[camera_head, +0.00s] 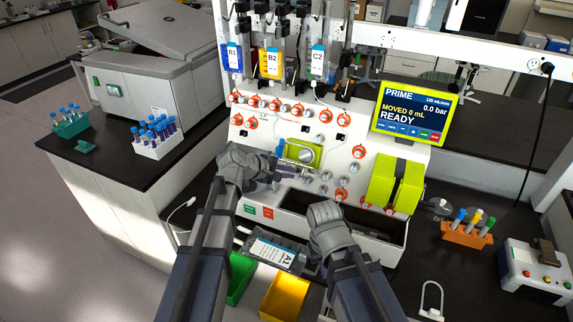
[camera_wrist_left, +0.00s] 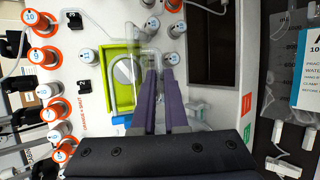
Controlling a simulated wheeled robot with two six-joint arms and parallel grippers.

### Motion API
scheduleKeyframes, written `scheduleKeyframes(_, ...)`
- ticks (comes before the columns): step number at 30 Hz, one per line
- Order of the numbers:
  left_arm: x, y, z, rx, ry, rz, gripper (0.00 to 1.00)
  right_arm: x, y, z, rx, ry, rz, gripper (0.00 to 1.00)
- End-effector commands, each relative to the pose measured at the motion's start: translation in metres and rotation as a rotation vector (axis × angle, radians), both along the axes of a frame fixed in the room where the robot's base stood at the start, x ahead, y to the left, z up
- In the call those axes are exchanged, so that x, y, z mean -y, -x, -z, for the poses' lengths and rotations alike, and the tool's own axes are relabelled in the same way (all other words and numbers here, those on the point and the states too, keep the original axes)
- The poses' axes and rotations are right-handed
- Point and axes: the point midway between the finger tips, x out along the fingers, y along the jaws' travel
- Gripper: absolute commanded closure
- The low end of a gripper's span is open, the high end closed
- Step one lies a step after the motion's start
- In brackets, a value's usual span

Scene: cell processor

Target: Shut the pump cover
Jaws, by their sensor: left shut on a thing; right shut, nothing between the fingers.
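The pump (camera_head: 304,154) has a lime-green housing and sits in the middle of the white processor front. In the left wrist view the pump housing (camera_wrist_left: 108,60) lies just beyond the fingers, with its round grey rotor partly hidden. The pump cover (camera_wrist_left: 135,32) is a clear, see-through piece beside the fingertips; its exact angle is hard to tell. My left gripper (camera_head: 284,172), also in the left wrist view (camera_wrist_left: 160,74), is shut on the cover in front of the pump. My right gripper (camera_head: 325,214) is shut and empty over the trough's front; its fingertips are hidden.
Orange-ringed valves (camera_head: 248,122) surround the pump. A screen (camera_head: 415,110) reads PRIME and READY. Two lime-green blocks (camera_head: 392,182) stand at the right, an open dark trough (camera_head: 375,228) below.

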Motion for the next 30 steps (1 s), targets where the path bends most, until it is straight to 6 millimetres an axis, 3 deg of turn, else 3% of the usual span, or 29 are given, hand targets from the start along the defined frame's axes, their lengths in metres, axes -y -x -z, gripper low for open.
scheduleKeyframes(1,0.001,-0.007,-0.017,-0.040,-0.014,0.002,1.00,0.000,0.000,-0.024,0.000,0.000,0.000,1.00)
scheduleKeyframes(3,0.003,-0.011,-0.022,-0.102,-0.034,0.002,1.00,0.000,0.000,-0.038,0.000,0.000,-0.001,1.00)
scheduleKeyframes(15,0.012,-0.042,-0.045,-0.463,-0.152,0.001,1.00,0.000,0.000,-0.103,0.000,-0.001,0.004,1.00)
scheduleKeyframes(22,0.018,-0.060,-0.051,-0.656,-0.214,0.000,1.00,0.000,0.000,-0.121,0.000,-0.002,0.009,1.00)
scheduleKeyframes(30,0.024,-0.075,-0.054,-0.674,-0.220,-0.001,1.00,0.000,0.000,-0.124,0.001,-0.002,0.011,1.00)
